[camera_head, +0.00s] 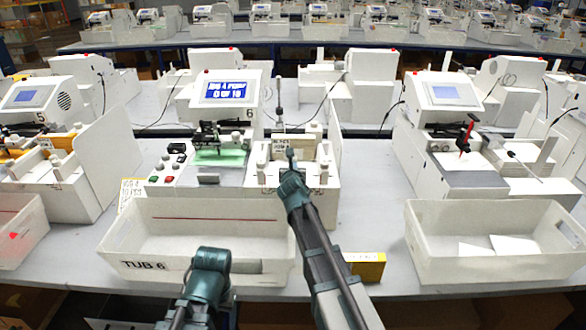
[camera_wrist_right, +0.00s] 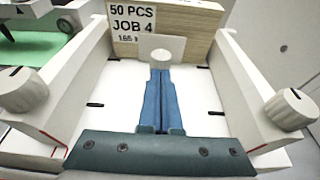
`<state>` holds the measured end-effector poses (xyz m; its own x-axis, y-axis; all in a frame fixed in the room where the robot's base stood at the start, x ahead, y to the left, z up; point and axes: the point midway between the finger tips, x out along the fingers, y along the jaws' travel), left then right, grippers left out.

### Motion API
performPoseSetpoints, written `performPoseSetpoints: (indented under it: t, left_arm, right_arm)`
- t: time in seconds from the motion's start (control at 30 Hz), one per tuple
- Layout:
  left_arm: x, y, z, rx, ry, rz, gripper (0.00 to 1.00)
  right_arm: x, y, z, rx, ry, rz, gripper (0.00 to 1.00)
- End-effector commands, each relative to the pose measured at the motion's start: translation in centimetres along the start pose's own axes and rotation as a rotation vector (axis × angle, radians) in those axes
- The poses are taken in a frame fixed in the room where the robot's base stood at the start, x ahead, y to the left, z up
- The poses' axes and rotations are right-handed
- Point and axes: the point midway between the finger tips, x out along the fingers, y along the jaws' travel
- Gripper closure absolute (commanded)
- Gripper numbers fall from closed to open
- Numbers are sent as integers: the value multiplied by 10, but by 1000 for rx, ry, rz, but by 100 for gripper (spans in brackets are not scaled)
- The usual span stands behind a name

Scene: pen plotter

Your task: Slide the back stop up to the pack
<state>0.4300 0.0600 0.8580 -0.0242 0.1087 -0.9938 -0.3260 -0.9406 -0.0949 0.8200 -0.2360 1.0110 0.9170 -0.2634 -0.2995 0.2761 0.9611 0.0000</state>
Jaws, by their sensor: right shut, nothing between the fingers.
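The pack is a block of cream sheets (camera_wrist_right: 200,22) at the top of the right wrist view, with a white label reading 50 PCS JOB 4. The back stop is a small white upright plate (camera_wrist_right: 178,48) with a round knob, just in front of the pack; whether they touch I cannot tell. My right gripper (camera_wrist_right: 160,70) is shut and empty, its blue fingertips right at the knob. In the head view, my right gripper (camera_head: 291,157) reaches into the white feeder of station 6.
White side walls with knobs (camera_wrist_right: 290,108) flank the feeder channel, and its white floor is bare around my fingers. The tub marked TUB 6 (camera_head: 140,265) stands in front of the plotter (camera_head: 224,95). A yellow box (camera_head: 366,267) lies to the right, beside my right arm.

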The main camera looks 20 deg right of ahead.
Motion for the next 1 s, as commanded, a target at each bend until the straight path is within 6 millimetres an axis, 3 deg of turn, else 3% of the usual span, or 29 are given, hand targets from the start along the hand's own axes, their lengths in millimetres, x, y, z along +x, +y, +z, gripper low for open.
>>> performPoseSetpoints:
  t: [0.13,0.27,0.7,1.0]
  left_arm:
    - [0,0,0,0,0,0,30]
    - [0,0,0,0,0,0,30]
    - [-24,-2,1,0,0,0,30]
    - [-30,-3,2,0,0,0,30]
  right_arm:
    - [-5,1,-2,0,0,0,100]
    - [-24,2,-8,0,0,-1,100]
    - [-114,5,-10,-1,0,-2,100]
    - [-137,6,-11,0,0,-2,100]
